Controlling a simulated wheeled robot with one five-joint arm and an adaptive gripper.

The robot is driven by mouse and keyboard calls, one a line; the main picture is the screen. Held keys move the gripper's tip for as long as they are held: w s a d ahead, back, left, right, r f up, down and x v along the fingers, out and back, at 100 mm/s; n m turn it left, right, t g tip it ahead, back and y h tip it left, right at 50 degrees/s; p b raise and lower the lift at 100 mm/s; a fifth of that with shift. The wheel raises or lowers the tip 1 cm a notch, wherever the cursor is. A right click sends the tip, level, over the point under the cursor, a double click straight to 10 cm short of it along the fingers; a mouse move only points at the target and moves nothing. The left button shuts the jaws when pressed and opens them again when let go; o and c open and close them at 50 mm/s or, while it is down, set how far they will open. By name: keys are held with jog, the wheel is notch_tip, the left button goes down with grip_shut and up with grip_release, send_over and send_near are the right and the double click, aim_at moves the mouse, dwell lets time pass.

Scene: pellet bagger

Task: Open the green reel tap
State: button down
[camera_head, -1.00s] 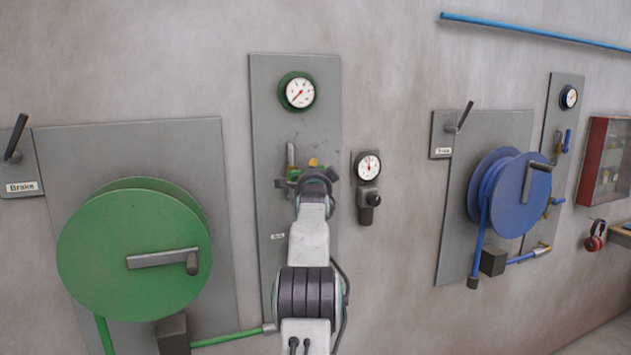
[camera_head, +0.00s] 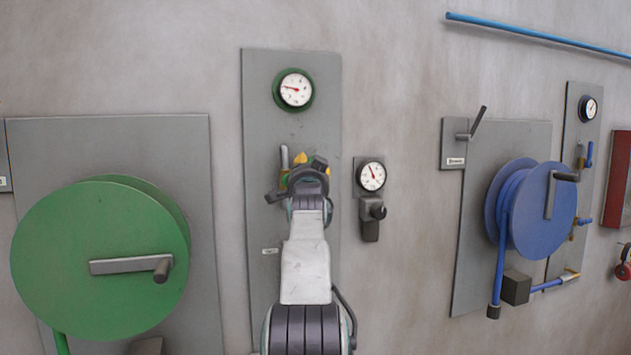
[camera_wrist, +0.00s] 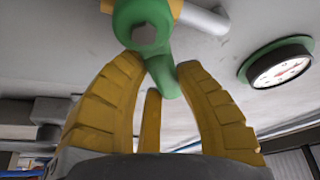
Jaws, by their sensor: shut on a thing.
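The green reel tap (camera_wrist: 143,22) is close up at the top of the wrist view. Its green lever (camera_wrist: 164,78) hangs down from a hex nut between my yellow fingers. In the head view my gripper (camera_head: 304,168) is at the middle of the tall grey panel (camera_head: 260,120) and my arm hides most of the tap. The green-rimmed gauge (camera_head: 295,90) above has its red needle pointing left. The green reel (camera_head: 95,230) is at the left.
A second gauge with a dark knob (camera_head: 372,208) is close to the right of my gripper. The blue reel (camera_head: 535,210) and its brake lever (camera_head: 478,120) are further right. A blue pipe (camera_head: 540,35) runs high on the wall. The wall between is bare.

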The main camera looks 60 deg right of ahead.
dwell(0.5)
jog(key=c, duration=1.1)
grip_release()
jog(key=shift+w+d, duration=0.1)
jog(key=shift+d, duration=0.05)
jog(key=shift+c, duration=0.2)
jog(key=v, duration=1.2)
jog(key=shift+f, duration=0.1)
